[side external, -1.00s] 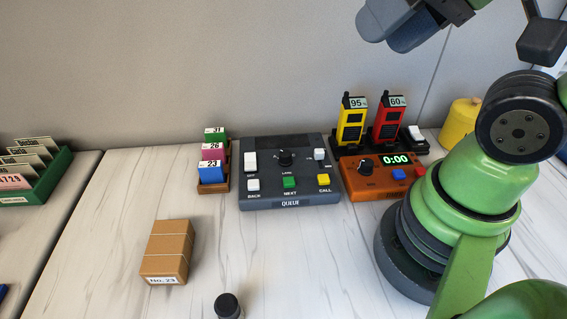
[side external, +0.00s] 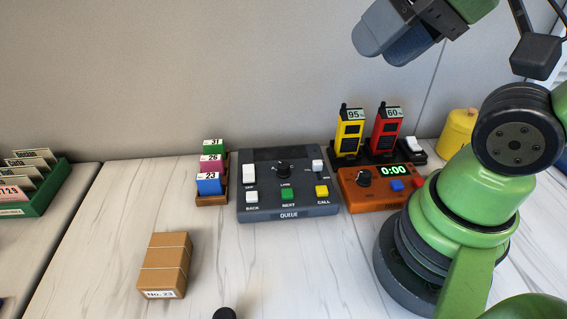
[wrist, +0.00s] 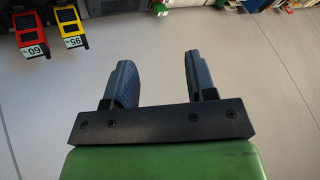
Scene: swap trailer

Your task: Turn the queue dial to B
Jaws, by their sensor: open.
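The dark grey queue panel (side external: 288,207) sits on the table in the side external view. Its black dial (side external: 284,170) is at the upper middle, above a white, a green and a yellow button. The dial's letters are too small to read. My gripper (side external: 372,55) is high at the top of the side view, well above and to the right of the panel. In the wrist view my gripper (wrist: 157,75) shows two spread fingers with nothing between them. The panel does not show clearly in the wrist view.
An orange timer (side external: 379,200) reading 0:00 stands right of the panel. Yellow (side external: 349,131) and red (side external: 386,130) handsets stand behind it in a black rack. Numbered blocks (side external: 209,184) stand left of the panel. A cardboard box (side external: 164,265) lies in front on the left.

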